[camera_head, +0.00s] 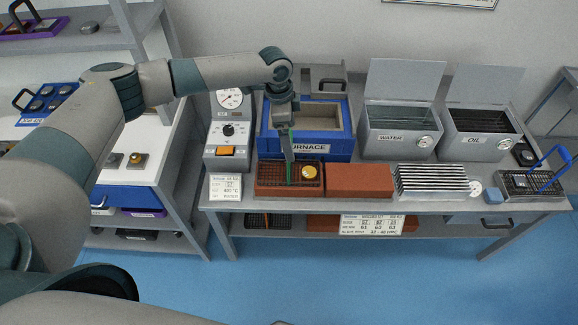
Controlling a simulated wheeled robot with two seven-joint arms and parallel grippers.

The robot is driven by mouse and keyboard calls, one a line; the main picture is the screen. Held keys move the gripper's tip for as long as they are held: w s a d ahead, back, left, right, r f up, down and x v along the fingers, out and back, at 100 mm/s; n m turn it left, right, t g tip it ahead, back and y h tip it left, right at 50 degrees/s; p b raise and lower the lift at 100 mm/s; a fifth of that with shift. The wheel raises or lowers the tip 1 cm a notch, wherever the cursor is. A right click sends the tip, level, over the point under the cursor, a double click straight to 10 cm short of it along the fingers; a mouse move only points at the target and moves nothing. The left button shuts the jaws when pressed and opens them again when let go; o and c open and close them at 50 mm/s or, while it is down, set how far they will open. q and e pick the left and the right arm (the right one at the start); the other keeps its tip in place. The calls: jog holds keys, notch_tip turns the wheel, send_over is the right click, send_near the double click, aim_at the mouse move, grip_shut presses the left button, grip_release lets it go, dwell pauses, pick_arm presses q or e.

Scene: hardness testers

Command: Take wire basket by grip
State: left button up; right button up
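A dark wire basket (308,183) with a round yellow piece (309,173) in it sits on a red brick block at the front of the bench, before the furnace. A narrow green upright part (291,168), which looks like its grip, rises from the basket. My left gripper (288,150) points down from above right at this green part and hides most of it. I cannot tell whether its fingers are closed on it. A second wire basket (518,184) with a blue grip (546,168) stands at the bench's right end. My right gripper is not in view.
The blue furnace (305,147), with an open top, stands close behind the basket. The water tank (398,140), oil tank (475,142), bare red brick (358,181) and metal rack (430,180) are to the right.

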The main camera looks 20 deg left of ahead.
pick_arm(q)
jog(key=shift+s+f+p, duration=0.15)
jog(key=shift+f+p, duration=0.15)
jog(key=f, duration=0.1)
jog(key=f+p, duration=0.1)
jog(key=f, duration=0.2)
jog(key=shift+s+d, duration=0.1)
jog(key=shift+d, duration=0.2)
jog(key=shift+r, duration=0.1)
jog(key=c, duration=1.8)
jog(key=shift+c, duration=0.2)
